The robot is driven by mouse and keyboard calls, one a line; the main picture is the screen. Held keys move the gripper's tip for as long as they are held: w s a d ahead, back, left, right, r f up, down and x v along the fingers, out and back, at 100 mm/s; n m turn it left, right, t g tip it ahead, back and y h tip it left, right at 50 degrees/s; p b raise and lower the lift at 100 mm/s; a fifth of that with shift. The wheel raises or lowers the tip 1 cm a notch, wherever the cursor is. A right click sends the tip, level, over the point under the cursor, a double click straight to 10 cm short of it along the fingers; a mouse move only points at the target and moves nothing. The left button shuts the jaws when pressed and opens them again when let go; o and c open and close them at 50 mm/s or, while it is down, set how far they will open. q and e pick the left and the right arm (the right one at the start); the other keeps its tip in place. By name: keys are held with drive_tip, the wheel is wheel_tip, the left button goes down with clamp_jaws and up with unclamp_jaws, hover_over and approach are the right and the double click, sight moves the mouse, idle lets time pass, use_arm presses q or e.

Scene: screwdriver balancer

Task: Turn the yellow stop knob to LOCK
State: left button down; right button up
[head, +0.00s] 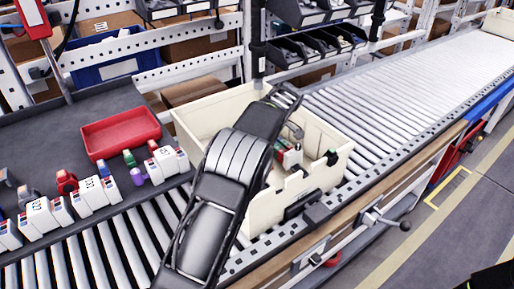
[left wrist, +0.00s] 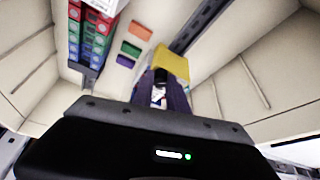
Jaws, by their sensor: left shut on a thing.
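In the head view my black left arm crosses over the cream crate (head: 325,158) and hides the knob and fingertips. My right gripper is not in view.
Red, green and blue parts (left wrist: 92,30) line the rail, with coloured tags (left wrist: 131,47) beside them. The crate stands on a roller conveyor (head: 390,105). A red tray (head: 121,132) and several white modules (head: 95,193) are at left.

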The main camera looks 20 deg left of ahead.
use_arm(q)
drive_tip(key=shift+w+n+g+p, duration=0.1)
drive_tip(key=shift+n+g+p, duration=0.2)
drive_tip(key=shift+n, duration=0.4)
drive_tip(key=c, duration=1.3)
unclamp_jaws()
drive_tip(key=shift+r, duration=0.1)
drive_tip(key=v, duration=0.7)
drive_tip(key=shift+d+r, duration=0.2)
drive_tip(key=shift+r, duration=0.1)
